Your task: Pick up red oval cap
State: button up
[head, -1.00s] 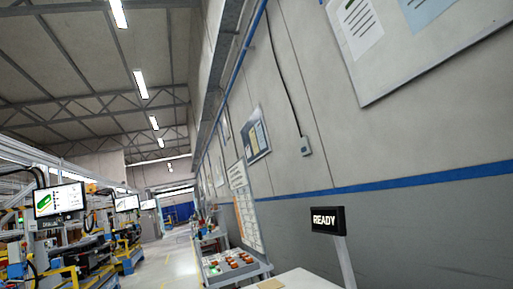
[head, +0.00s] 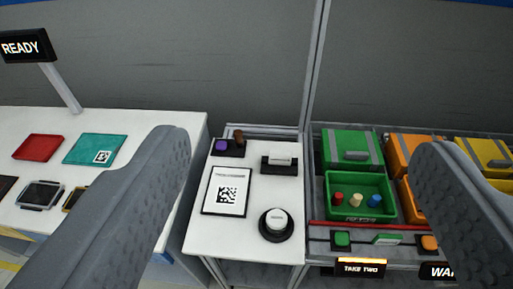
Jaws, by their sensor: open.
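A small red piece (head: 338,199) stands in an open green bin (head: 382,184) right of centre, beside a beige piece (head: 356,201) and a blue piece (head: 374,201). It is too small to tell whether it is an oval cap. No other red cap shows clearly. My gripper (head: 308,152) is open and empty. Its two grey textured fingers stand wide apart at the left and right of the head view, above the surfaces. The right finger hides part of the orange bins.
A narrow white table (head: 248,246) stands in the centre with a QR card (head: 226,190), a round white button (head: 276,222) and small holders. The left table holds a red plate (head: 37,147) and a teal plate (head: 94,149). A red rail (head: 375,225) crosses before the bins.

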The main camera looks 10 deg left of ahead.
aim_at(336, 200)
jog(key=z, duration=1.8)
jog(key=k, duration=1.6)
jog(key=u, duration=0.4)
jog(key=i, duration=1)
jog(key=z, duration=0.1)
